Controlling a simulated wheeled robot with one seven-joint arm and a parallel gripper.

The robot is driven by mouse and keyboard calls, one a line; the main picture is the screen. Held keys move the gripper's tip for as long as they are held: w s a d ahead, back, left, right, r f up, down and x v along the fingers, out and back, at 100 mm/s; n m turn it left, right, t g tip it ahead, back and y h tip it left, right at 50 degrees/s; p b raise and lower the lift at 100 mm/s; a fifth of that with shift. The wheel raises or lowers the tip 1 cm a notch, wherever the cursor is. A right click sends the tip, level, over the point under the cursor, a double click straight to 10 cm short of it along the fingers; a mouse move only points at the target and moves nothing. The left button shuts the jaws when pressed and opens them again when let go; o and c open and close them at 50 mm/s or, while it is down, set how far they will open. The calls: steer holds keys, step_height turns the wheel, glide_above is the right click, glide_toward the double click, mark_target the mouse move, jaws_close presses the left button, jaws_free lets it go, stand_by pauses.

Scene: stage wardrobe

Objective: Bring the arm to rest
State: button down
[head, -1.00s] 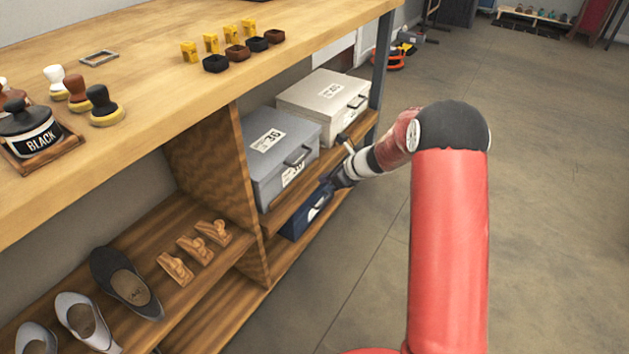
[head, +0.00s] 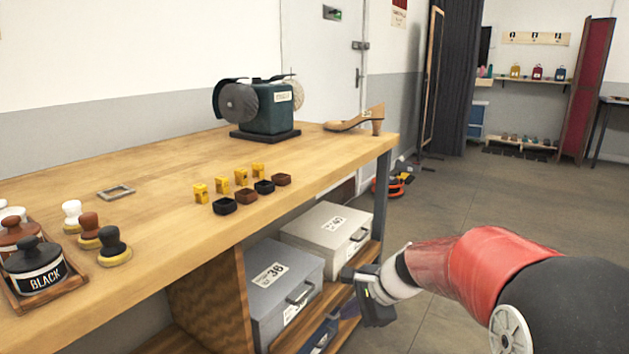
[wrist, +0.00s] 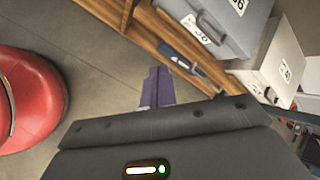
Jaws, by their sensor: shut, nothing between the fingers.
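My gripper shows in the head view (head: 350,308) at the lower middle, in front of the open shelf under the workbench. In the wrist view its purple fingers (wrist: 157,86) are together with nothing between them. My red arm reaches in from the lower right of the head view, bent, with its dark joint close to the camera. The gripper is beside the grey box marked 36 (head: 284,287) and the pale box marked 40 (head: 328,236). I cannot tell the exact gap to the shelf edge.
The workbench (head: 150,165) holds polish jars, brushes, small yellow and dark blocks, a grinder (head: 262,105) and a shoe (head: 357,120). A blue box (head: 318,336) sits on the lower shelf. Open floor (head: 450,195) lies to the right; an orange object (head: 392,184) lies beyond the bench.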

steer(key=s+d+r+n+h, duration=0.2)
steer(key=s+n, duration=0.3)
steer(key=s, duration=0.3)
steer(key=s+d+r+n+t+h, duration=0.1)
steer(key=s+d+r+n+h, duration=0.1)
steer(key=s, duration=0.6)
steer(key=s+d+r+n+h, duration=0.2)
steer(key=s+d+n, duration=0.1)
steer(key=s+n, duration=0.4)
steer(key=shift+s+d+n+t, duration=0.3)
steer(key=shift+s+d, duration=0.1)
steer(key=shift+s, duration=0.6)
steer(key=shift+r, duration=0.1)
